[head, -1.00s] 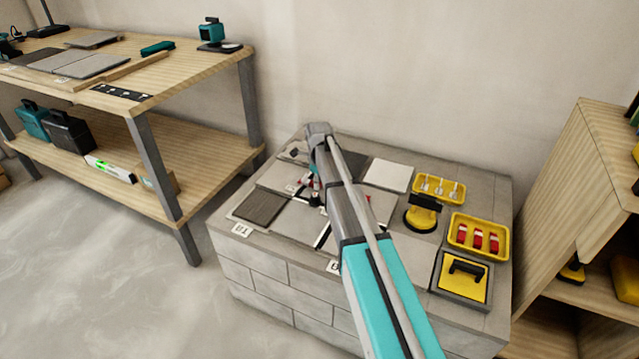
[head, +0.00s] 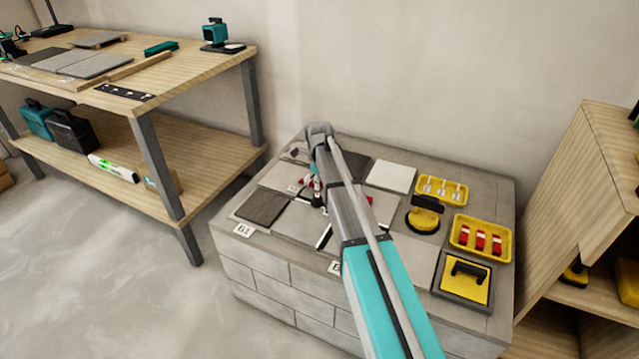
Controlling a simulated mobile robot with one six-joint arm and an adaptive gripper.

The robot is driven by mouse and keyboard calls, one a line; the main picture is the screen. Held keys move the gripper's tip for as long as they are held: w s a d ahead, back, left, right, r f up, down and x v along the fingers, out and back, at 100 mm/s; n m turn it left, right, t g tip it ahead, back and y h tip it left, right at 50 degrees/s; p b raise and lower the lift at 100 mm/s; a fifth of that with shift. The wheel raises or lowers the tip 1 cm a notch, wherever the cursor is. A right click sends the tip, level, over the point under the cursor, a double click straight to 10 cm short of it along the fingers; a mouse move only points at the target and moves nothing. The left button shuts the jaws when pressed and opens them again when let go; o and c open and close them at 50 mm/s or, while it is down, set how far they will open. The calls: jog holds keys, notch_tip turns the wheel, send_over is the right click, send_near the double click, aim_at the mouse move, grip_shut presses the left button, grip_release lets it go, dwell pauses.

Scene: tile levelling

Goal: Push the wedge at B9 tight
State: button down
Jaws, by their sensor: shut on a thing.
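My gripper (head: 319,199) is low over the tiled block top, left of my forearm. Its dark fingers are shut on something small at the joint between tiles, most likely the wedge. A red piece (head: 304,183) shows beside the fingers; my arm and the small scale hide how it sits. I cannot read a B9 mark. Light grey tiles (head: 297,224) and a dark brown tile (head: 263,207) lie around the gripper. More red shows just right of my arm.
A wooden workbench (head: 190,68) stands left, a shelf (head: 575,150) right.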

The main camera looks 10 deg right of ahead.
jog(key=shift+c, duration=2.1)
grip_release()
notch_tip(320, 180, up, 9)
jog(key=p, duration=0.9)
jog(key=shift+r+p, duration=0.5)
jog(key=shift+p, duration=0.05)
